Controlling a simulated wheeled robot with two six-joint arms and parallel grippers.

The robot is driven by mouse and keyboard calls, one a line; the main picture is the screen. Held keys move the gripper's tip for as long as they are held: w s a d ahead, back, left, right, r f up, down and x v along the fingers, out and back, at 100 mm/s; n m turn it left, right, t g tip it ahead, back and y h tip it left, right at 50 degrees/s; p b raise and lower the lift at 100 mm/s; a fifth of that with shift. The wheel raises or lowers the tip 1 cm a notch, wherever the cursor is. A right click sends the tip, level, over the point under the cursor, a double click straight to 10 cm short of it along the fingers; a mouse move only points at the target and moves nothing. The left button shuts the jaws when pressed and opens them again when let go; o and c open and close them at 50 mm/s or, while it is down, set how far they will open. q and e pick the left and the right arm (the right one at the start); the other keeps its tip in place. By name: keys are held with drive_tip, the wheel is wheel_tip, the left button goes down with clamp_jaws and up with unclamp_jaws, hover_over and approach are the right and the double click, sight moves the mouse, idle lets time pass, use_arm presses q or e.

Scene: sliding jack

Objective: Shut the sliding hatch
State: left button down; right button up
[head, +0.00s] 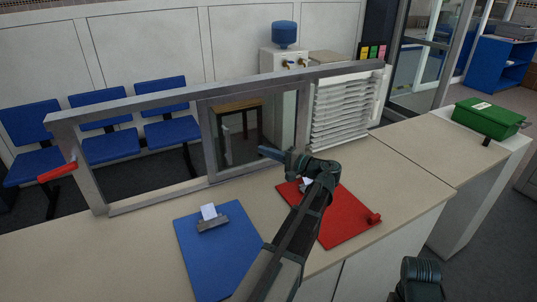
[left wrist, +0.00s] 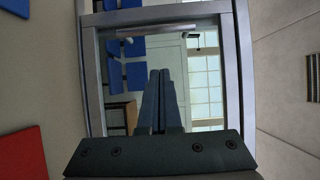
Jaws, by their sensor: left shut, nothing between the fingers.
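The sliding hatch is a metal-framed glass panel (head: 203,140) in a long grey frame (head: 130,104) standing on the counter. The panel sits in the right part of the frame, and the left part is an open gap. A slim upright bar (head: 224,137) shows near the panel's left edge; it also seems to show in the left wrist view (left wrist: 156,30). My left gripper (head: 264,152) is shut and empty, in front of the panel's lower right area. Its closed fingers (left wrist: 160,85) point at the glass in the left wrist view. Whether they touch it I cannot tell.
A blue clipboard (head: 210,250) and a red clipboard (head: 345,221) lie on the counter (head: 400,160). A white stack of trays (head: 340,112) stands right of the hatch. A red piece (head: 57,172) sticks out at the frame's left post. A green box (head: 488,118) stands far right.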

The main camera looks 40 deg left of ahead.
use_arm(q)
drive_tip(key=s+a, duration=0.3)
drive_tip(key=a, duration=0.5)
drive_tip(key=shift+a, duration=0.2)
drive_tip(key=shift+a, duration=0.1)
use_arm(e)
drive_tip(key=shift+s, duration=0.1)
